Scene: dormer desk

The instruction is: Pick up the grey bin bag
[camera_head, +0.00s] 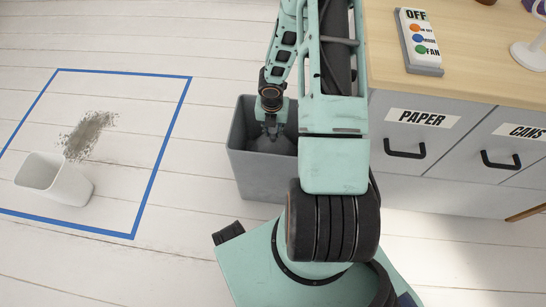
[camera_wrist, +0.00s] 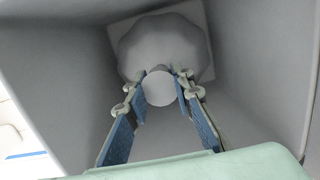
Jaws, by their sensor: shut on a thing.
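The grey bin bag (camera_wrist: 160,42) sits low inside the grey bin (camera_wrist: 255,45), its rounded top facing the wrist camera. A little of the bag (camera_head: 283,147) shows in the head view, below my gripper. My gripper (camera_head: 270,131) reaches down into the bin (camera_head: 262,177). In the wrist view my gripper (camera_wrist: 159,83) has its two blue-padded fingers on either side of the bag's pale round knob and is shut on it. The bag's underside is hidden.
The bin walls surround my gripper closely. A grey cabinet with a PAPER drawer (camera_head: 417,125) and a CANS drawer (camera_head: 515,140) stands right of the bin. At left, a white container (camera_head: 62,180) and a grey spill (camera_head: 88,135) lie inside a blue floor outline (camera_head: 160,158).

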